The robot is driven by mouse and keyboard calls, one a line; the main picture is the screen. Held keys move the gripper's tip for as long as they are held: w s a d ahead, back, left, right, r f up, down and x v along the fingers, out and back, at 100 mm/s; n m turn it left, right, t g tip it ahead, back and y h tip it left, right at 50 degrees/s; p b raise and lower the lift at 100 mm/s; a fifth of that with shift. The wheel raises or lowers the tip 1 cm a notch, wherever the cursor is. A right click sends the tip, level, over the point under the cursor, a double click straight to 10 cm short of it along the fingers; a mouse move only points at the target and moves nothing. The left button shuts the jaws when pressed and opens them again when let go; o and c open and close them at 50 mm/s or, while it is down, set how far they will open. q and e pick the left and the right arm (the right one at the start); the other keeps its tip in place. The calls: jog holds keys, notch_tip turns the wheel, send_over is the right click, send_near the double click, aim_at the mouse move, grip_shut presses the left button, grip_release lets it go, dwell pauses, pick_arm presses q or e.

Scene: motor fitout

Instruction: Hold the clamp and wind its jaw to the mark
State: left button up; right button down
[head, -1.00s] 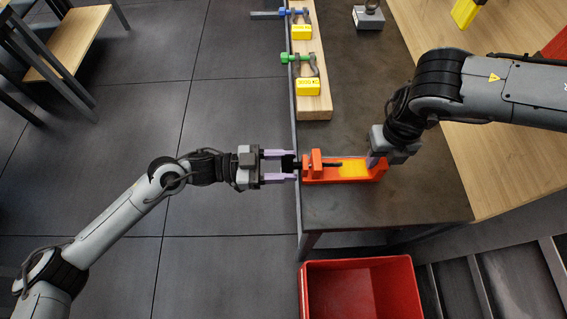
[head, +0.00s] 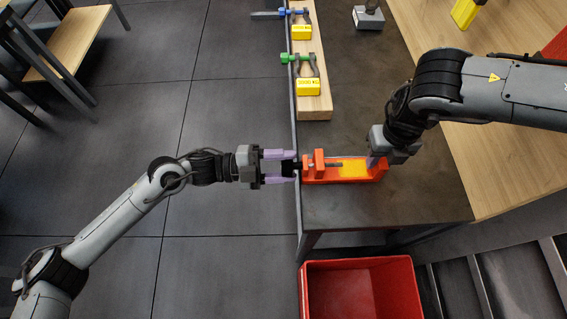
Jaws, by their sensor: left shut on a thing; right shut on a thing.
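The orange clamp (head: 318,173) lies on the dark table near its left edge. A yellow strip (head: 354,168) shows along its bed. Its upright orange jaw (head: 319,161) sits left of the strip, with a dark screw running through it. My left gripper (head: 289,167) is shut on the black handle (head: 292,167) at the clamp's left end, out past the table edge. My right gripper (head: 373,162) is shut on the clamp's right end, and its wrist hides part of that end. I cannot make out a separate mark line on the clamp.
A wooden block (head: 316,106) with blue-handled and green-handled shackles and yellow tags stands behind the clamp. A grey weight-like object (head: 368,18) is at the back. A red bin (head: 362,290) is below the table's front edge. The table front of the clamp is clear.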

pick_arm(q)
jog(key=m, duration=0.4)
jog(key=shift+f, duration=0.2)
jog(key=m, duration=0.5)
jog(key=shift+a, duration=0.1)
jog(key=m, duration=0.4)
jog(key=shift+w+m, duration=0.1)
jog(key=shift+m, duration=0.2)
jog(key=m, duration=0.3)
jog(key=shift+r+m, duration=0.1)
jog(key=shift+m, duration=0.2)
jog(key=m, duration=0.4)
jog(key=shift+r+m, duration=0.1)
jog(key=shift+m, duration=0.2)
jog(key=m, duration=0.3)
jog(key=shift+m, duration=0.3)
jog(key=m, duration=0.4)
jog(key=shift+r+m, duration=0.1)
jog(key=shift+m, duration=0.2)
jog(key=shift+s+m, duration=0.2)
jog(key=shift+m, duration=1.9)
pick_arm(e)
jog(key=shift+d, duration=0.1)
